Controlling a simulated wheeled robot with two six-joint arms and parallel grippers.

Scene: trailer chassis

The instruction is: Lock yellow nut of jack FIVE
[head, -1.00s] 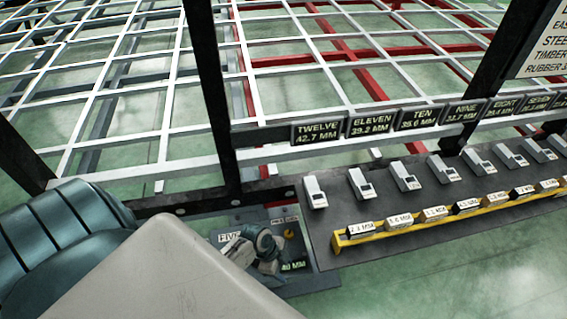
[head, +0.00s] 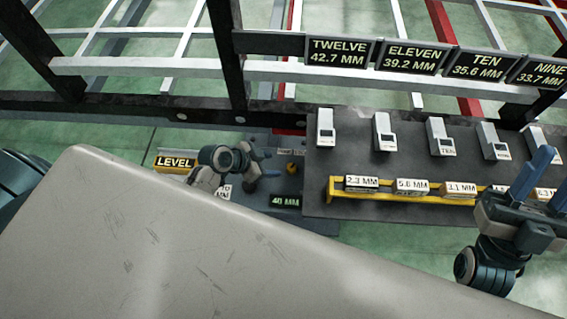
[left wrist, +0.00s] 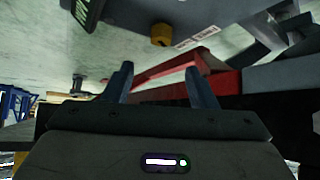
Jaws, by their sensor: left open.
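The yellow nut (head: 291,168) sits on a dark grey jack plate (head: 288,186), left of the long grey panel. A display there reads 40 MM (head: 286,201). My left gripper (head: 270,164) is open just left of the nut, its fingers pointing towards it. In the left wrist view the nut (left wrist: 161,34) shows beyond the two open fingertips, apart from them, with nothing between the fingers. My right gripper (head: 550,168) is at the right edge, fingers up, apparently open and empty.
A yellow LEVEL sign (head: 175,163) stands left of my left gripper. The grey panel (head: 318,212) holds several white devices and a yellow rack (head: 334,190) of labelled blocks. A black upright (head: 228,65) and horizontal beam stand behind. A red bar (left wrist: 165,70) lies beyond the left fingers.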

